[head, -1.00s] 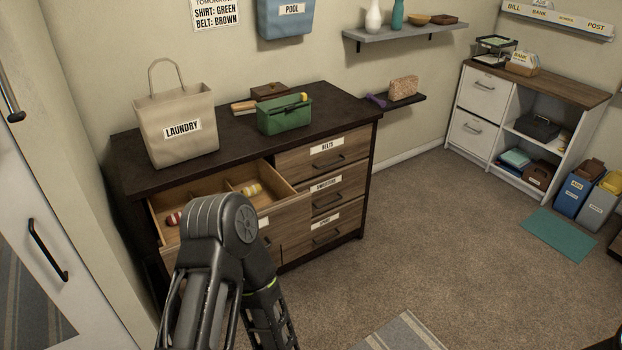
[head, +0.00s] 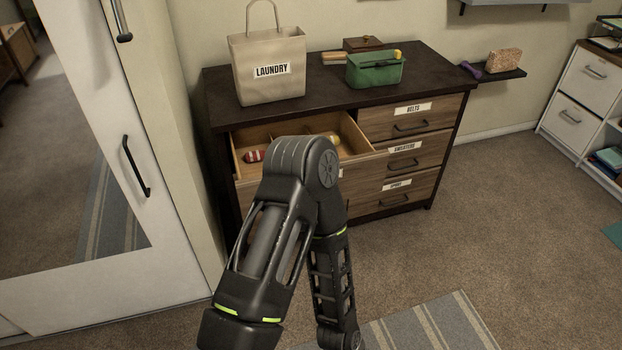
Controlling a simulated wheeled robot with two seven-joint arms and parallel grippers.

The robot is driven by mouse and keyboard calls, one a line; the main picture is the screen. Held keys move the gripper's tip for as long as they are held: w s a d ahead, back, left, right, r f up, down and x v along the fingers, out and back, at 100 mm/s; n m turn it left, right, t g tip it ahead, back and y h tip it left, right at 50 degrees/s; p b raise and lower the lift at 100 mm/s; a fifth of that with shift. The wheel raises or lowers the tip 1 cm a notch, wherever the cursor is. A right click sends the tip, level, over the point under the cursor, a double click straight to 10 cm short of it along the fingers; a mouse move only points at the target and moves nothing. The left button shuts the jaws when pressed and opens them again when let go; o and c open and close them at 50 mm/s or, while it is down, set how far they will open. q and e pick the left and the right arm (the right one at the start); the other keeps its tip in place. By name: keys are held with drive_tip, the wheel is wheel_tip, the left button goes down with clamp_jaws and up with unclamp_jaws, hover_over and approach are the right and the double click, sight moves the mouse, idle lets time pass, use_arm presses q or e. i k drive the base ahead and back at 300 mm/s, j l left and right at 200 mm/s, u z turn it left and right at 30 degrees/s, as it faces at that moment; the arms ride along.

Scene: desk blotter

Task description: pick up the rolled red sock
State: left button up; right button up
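The rolled red sock (head: 254,156), with a pale band, lies in the left part of the open top-left drawer (head: 360,134) of the dark dresser. A yellow and white rolled sock (head: 333,138) lies farther right in the same drawer, partly hidden behind my arm. One of my arms rises from the bottom of the view and bends in front of the drawer, its forearm pointing down. Neither gripper is in view.
A laundry bag (head: 268,68) and a green bin (head: 375,70) stand on the dresser top (head: 325,88). A mirrored white wardrobe (head: 165,215) is at left. A striped rug (head: 425,328) lies on the carpet. Open floor is at right.

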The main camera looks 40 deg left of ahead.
sight(255, 156)
drive_tip(key=u, duration=1.65)
